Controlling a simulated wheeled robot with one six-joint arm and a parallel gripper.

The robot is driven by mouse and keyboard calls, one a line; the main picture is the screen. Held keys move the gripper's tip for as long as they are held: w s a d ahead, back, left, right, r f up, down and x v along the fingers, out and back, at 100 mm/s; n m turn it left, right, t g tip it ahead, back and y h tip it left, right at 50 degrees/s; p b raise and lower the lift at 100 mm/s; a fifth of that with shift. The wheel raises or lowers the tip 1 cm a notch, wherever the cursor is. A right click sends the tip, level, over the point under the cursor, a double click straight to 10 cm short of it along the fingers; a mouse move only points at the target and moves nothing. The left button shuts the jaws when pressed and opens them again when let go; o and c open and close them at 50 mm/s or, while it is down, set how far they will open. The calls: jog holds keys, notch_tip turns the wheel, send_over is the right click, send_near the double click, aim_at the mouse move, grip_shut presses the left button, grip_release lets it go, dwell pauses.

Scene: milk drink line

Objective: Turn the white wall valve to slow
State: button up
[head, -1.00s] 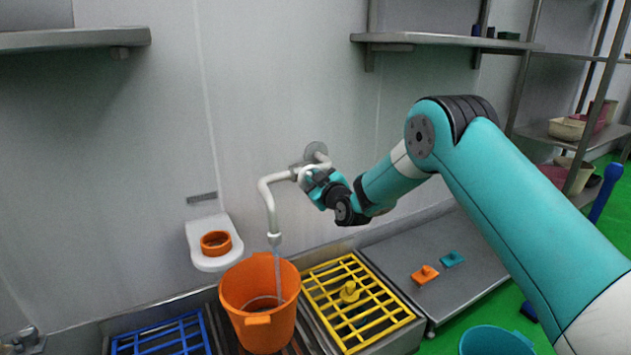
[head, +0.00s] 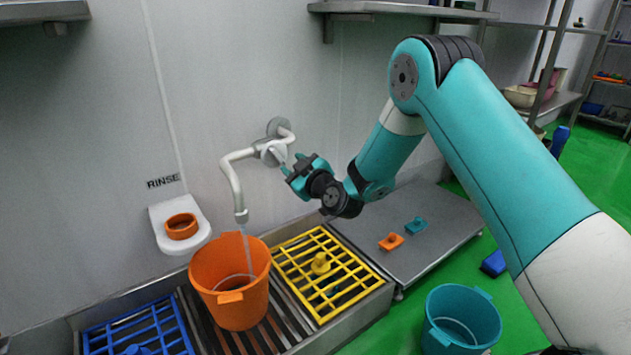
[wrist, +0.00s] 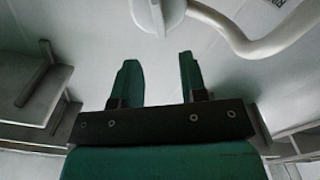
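The white wall valve (head: 272,152) sits on a white pipe that comes from a round plate on the wall and bends down to a spout (head: 241,215). A thin stream runs from the spout into an orange bucket (head: 231,296). My gripper (head: 290,172) is just right of the valve, open and empty. In the wrist view, my gripper's two teal fingers (wrist: 160,78) are apart with nothing between them. The valve (wrist: 158,12) shows there beyond the fingertips, at the top edge, cut off by the frame. I cannot read any setting on the valve.
A yellow grid (head: 334,277) and a blue grid (head: 140,335) flank the orange bucket. A white wall holder (head: 166,242) with an orange ring is at left. A metal table (head: 440,238) and a teal bucket (head: 437,335) are at right. A shelf (head: 400,10) is above.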

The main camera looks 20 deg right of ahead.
jog(key=b+v, duration=0.6)
jog(key=v, duration=0.3)
